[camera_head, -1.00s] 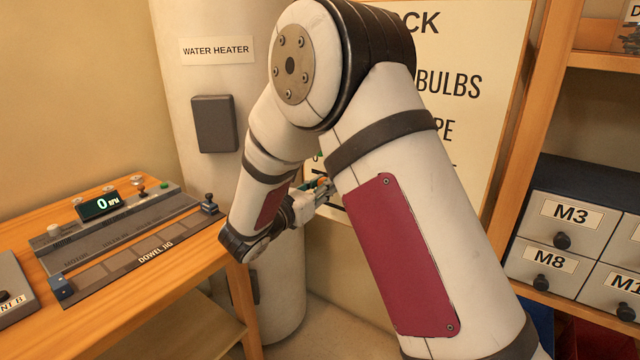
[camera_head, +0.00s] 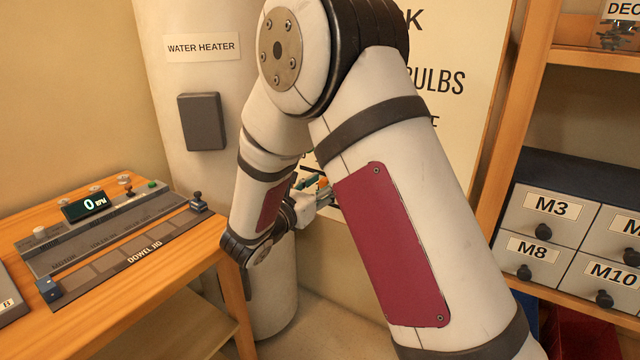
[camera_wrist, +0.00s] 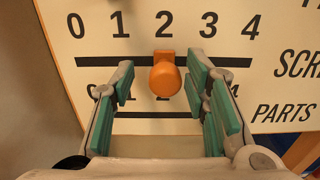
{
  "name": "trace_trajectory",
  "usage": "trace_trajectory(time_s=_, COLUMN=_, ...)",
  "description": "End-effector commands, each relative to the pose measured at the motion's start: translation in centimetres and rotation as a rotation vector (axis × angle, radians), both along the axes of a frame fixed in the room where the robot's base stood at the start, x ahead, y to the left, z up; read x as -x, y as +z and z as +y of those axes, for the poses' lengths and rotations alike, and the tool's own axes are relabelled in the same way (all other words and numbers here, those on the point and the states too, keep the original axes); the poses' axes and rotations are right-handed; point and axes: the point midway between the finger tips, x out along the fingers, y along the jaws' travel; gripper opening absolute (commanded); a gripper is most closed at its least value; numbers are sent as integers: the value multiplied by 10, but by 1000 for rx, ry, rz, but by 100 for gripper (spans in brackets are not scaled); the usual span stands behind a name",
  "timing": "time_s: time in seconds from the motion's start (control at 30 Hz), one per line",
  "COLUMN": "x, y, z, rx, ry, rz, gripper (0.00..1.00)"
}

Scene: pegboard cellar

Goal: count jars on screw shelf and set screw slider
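In the wrist view, an orange slider knob (camera_wrist: 165,78) sits on the upper dark track, below the printed 2 of the 0 to 4 scale. "SCR", cut off by the frame edge, is printed at the right near that track. My gripper (camera_wrist: 160,66) is open, its green-padded fingers on either side of the knob with gaps showing. In the head view, my gripper (camera_head: 313,190) is small and partly hidden by my arm, in front of the white board (camera_head: 455,60).
A second track (camera_wrist: 145,115) labelled PARTS lies below. A water heater (camera_head: 165,100) stands behind. At the right, wooden shelving (camera_head: 500,150) holds labelled drawers (camera_head: 550,225).

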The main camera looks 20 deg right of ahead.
Motion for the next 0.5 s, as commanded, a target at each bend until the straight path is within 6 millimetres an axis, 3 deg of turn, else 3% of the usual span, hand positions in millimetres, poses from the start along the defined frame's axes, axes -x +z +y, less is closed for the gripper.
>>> trace_trajectory(time_s=0.03, x=0, y=0, z=0, rx=0, ry=0, rz=0, gripper=60)
trace_trajectory(time_s=0.13, x=0, y=0, z=0, rx=0, ry=0, rz=0, gripper=83)
trace_trajectory(time_s=0.5, x=0, y=0, z=1, rx=0, ry=0, rz=0, gripper=83)
